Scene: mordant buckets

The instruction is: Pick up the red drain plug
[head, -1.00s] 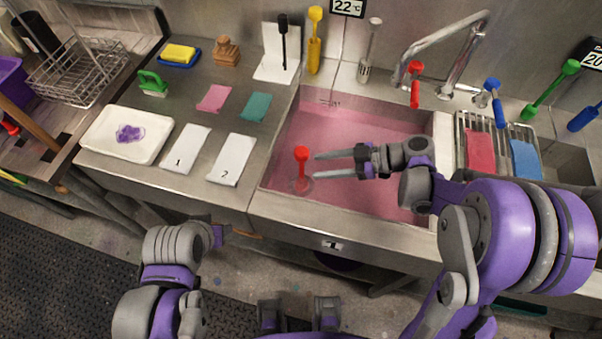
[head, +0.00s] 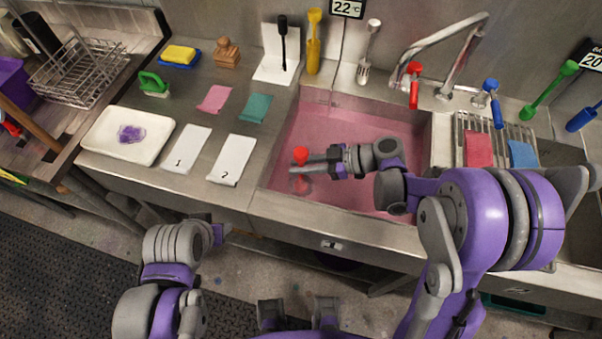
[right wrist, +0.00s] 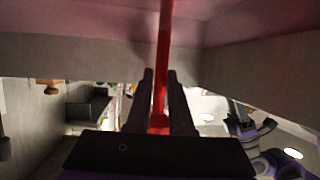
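The red drain plug (head: 301,155) stands upright in the left part of the sink (head: 345,110), which holds pink liquid. Its round red top shows above the fingers in the head view. My right gripper (head: 308,167) reaches in from the right, with its fingers on both sides of the plug's stem. In the right wrist view the red stem (right wrist: 164,45) runs between the two dark fingers (right wrist: 160,95), which look closed against it. The plug's lower end is blurred by the liquid.
A faucet (head: 450,60) with a red handle (head: 414,85) and a blue handle (head: 492,100) stands behind the sink. A rack (head: 490,125) with red and blue cloths lies to the right. White cards and a tray (head: 95,145) lie on the left counter.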

